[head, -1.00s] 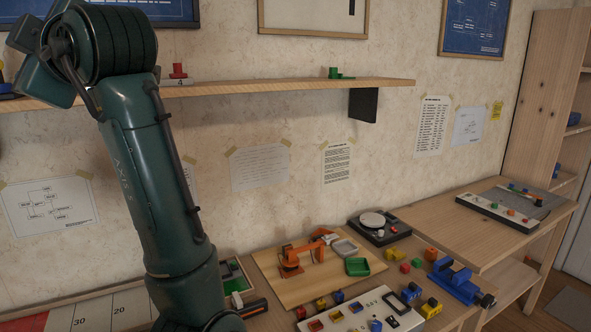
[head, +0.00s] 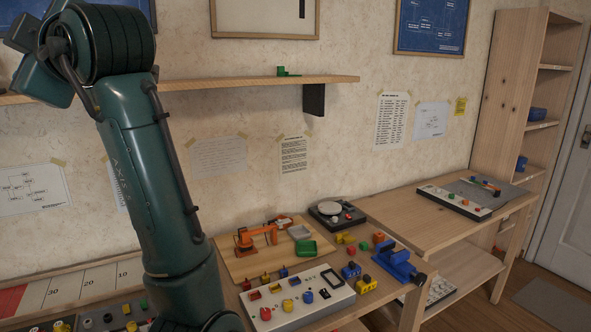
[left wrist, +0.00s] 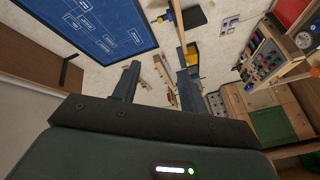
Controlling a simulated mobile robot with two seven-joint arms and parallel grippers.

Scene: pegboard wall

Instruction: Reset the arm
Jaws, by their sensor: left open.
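My dark green left arm (head: 150,170) rises from the bottom of the head view and bends back at the upper left; its gripper is outside that view. In the left wrist view my left gripper (left wrist: 158,70) is open, with nothing between its two fingers and the wall and shelves behind them. A small orange model arm (head: 243,240) stands on a wooden board (head: 228,262) on the bench, reaching right. A grey tray (head: 300,232) and a green tray (head: 312,247) sit beside it. My right gripper is in neither view.
A white panel (head: 330,297) with coloured blocks, a blue vise (head: 397,264) and a turntable (head: 335,213) are on the bench. A wall shelf (head: 250,85) runs behind my arm. A side table (head: 440,225), tall shelf unit (head: 500,95) and door (head: 572,190) are at right.

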